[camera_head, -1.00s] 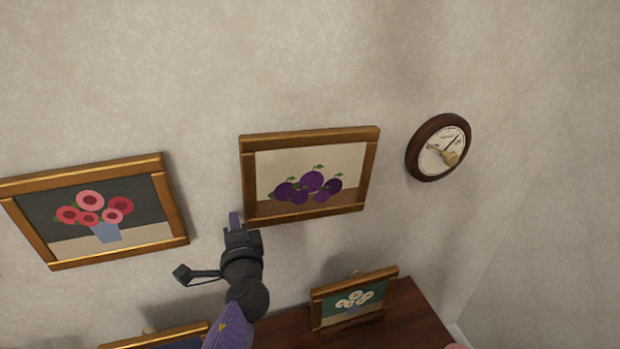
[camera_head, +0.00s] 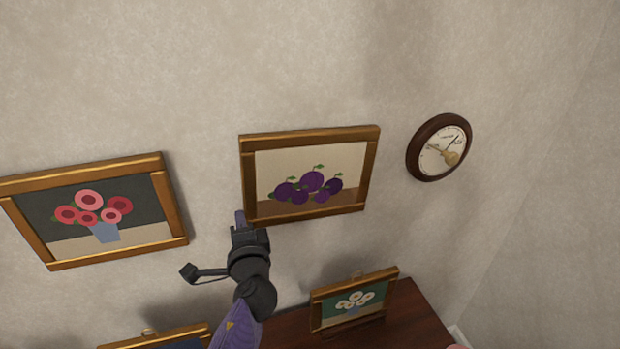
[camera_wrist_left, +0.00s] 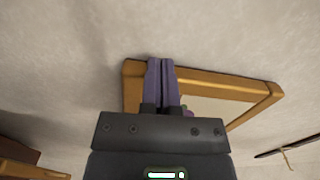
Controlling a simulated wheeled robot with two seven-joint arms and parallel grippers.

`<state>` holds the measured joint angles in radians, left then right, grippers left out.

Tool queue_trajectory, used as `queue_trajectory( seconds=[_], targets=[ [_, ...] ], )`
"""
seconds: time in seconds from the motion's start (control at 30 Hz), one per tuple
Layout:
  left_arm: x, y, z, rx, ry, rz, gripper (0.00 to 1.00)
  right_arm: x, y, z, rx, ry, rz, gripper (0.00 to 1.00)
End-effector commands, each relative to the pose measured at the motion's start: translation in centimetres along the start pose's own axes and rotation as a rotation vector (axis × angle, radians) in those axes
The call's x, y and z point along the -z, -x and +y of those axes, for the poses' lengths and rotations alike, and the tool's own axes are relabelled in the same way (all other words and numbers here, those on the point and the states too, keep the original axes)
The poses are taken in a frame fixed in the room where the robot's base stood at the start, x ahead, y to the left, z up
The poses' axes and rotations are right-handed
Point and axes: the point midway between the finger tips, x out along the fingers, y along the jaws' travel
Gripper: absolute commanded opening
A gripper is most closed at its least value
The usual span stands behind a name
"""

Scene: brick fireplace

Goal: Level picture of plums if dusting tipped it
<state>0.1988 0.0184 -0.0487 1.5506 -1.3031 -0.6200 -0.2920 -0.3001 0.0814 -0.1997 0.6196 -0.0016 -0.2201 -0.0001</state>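The picture of plums (camera_head: 255,180) hangs on the wall in a gold-brown frame, purple plums on a cream and brown ground. In the head view its top edge rises slightly to the right; with the slanted view I cannot tell how level it is. My left gripper (camera_head: 241,219) is at the frame's lower left corner, pointing up. In the left wrist view the purple fingers (camera_wrist_left: 162,82) lie side by side, shut with nothing seen between them, in front of the picture's frame (camera_wrist_left: 215,86). I cannot tell whether they touch it. My right gripper is not in view.
A red flower picture (camera_head: 90,205) hangs to the left and a round dark-rimmed dial (camera_head: 440,147) to the right. Below, a small white-flower picture (camera_head: 352,300) stands on a dark wooden top (camera_head: 410,325), with another frame (camera_head: 160,336) at lower left. The wall above is bare.

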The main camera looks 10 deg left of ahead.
Motion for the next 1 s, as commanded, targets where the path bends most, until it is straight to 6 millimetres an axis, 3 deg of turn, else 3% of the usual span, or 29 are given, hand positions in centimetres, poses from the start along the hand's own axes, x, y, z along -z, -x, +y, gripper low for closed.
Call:
queue_trajectory(
  seconds=[0.7, 1.0],
  targets=[
    [0.88, -0.01, -0.02, 0.001, 0.001, 0.001, 0.00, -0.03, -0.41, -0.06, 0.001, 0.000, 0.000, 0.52],
    [-0.07, -0.01, -0.09, 0.001, 0.000, 0.001, 0.00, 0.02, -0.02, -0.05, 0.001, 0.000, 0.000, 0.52]
  ],
)
